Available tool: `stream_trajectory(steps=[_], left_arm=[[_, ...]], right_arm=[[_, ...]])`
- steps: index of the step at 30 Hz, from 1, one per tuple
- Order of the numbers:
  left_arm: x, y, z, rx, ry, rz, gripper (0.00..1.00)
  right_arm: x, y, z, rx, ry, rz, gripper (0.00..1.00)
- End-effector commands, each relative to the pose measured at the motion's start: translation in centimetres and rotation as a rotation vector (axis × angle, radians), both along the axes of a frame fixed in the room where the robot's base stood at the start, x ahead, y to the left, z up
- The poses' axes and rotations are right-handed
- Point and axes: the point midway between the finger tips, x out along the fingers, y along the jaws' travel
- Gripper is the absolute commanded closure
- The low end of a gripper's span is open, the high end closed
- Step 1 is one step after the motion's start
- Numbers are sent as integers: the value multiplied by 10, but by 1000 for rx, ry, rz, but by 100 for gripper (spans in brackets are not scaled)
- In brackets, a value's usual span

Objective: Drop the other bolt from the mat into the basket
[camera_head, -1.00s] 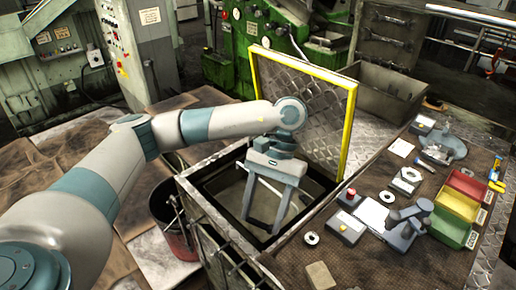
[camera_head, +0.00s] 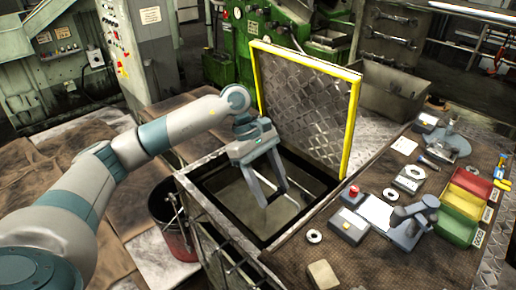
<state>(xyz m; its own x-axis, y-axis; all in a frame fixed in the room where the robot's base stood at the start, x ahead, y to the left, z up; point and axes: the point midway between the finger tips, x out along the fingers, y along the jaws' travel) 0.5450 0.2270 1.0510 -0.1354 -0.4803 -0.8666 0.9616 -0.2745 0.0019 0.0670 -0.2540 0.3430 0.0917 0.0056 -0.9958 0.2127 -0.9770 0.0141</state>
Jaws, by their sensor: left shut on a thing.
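My left gripper (camera_head: 276,199) hangs above the open metal bin (camera_head: 205,199), which stands in the middle with its yellow-edged lid raised. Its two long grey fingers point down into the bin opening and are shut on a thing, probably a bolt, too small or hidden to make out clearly. I cannot tell for certain whether this bin is the basket. The brown mat (camera_head: 290,262) covers the bench at right. No loose bolt shows clearly on it. My right gripper is out of view.
A dark bucket (camera_head: 160,208) stands left of the bin. The raised lid (camera_head: 310,105) borders it behind. The bench at right carries a grey device with a red button (camera_head: 349,224), washers (camera_head: 313,236), a beige block (camera_head: 322,275) and red, yellow and green trays (camera_head: 452,229).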

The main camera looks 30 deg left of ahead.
Motion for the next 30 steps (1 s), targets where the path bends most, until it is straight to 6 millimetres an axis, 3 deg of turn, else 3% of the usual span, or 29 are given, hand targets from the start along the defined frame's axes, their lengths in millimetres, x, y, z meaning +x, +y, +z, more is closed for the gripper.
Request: stream_trajectory(steps=[15, 30], left_arm=[[54, 37, 8, -1, -3, 799, 70], [94, 82, 29, -2, -1, 1425, 70]], right_arm=[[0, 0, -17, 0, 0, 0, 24], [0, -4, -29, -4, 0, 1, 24]])
